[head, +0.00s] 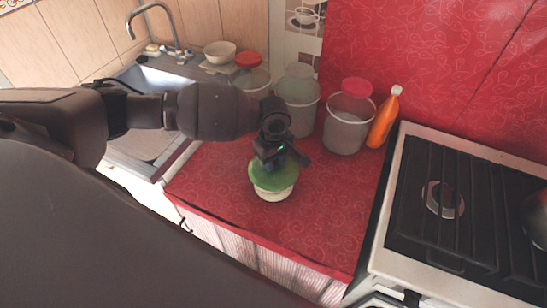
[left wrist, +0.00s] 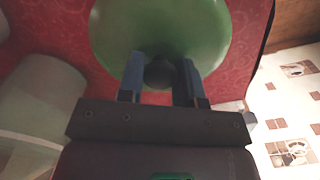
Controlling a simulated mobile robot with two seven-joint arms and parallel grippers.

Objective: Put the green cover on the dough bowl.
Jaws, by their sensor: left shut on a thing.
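The green cover (head: 266,180) is over the top of the cream dough bowl (head: 274,194) on the red counter in the head view. Its edge is close to the bowl's rim; I cannot tell whether it is fully seated. My left gripper (head: 270,162) is above the cover and shut on its knob. In the left wrist view, the two fingers (left wrist: 161,78) close on the dark round knob (left wrist: 160,72) in the middle of the green cover (left wrist: 195,30). The bowl is hidden below the cover there. My right gripper is not in view.
Several containers stand behind the bowl, including a clear bucket (head: 347,125) and a greenish one (head: 298,100). An orange bottle (head: 384,118) stands beside them. The stove (head: 450,200) is to the right, the sink (head: 150,85) to the left. Red counter (head: 325,205) right of the bowl is clear.

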